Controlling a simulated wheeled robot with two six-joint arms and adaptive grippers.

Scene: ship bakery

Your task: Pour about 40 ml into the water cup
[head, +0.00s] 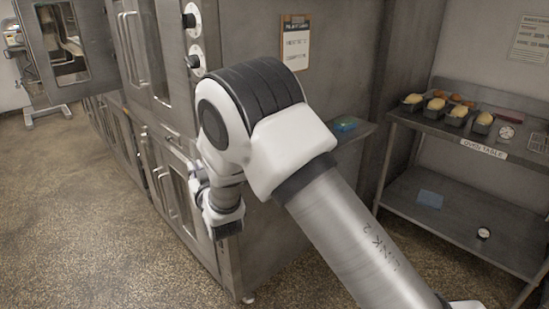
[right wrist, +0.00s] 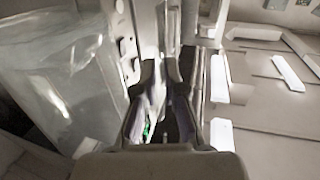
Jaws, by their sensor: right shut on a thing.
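My right gripper (right wrist: 161,68) shows in the right wrist view, with its two dark fingers closed around a narrow pale part. A large clear vessel (right wrist: 62,75) stands close beside the fingers at the left of that view. The pale part looks like its handle, but the join is not clear. The level of any liquid in it cannot be told. In the head view my right arm fills the middle, and its wrist end is low in front of the oven doors; the fingers are not clear there. My left gripper is not in view. I cannot make out a water cup.
The oven table (head: 428,124) at the right holds several loaf tins and a round dial. Steel ovens (head: 160,60) stand behind my arm. The floor (head: 70,210) at the left is clear.

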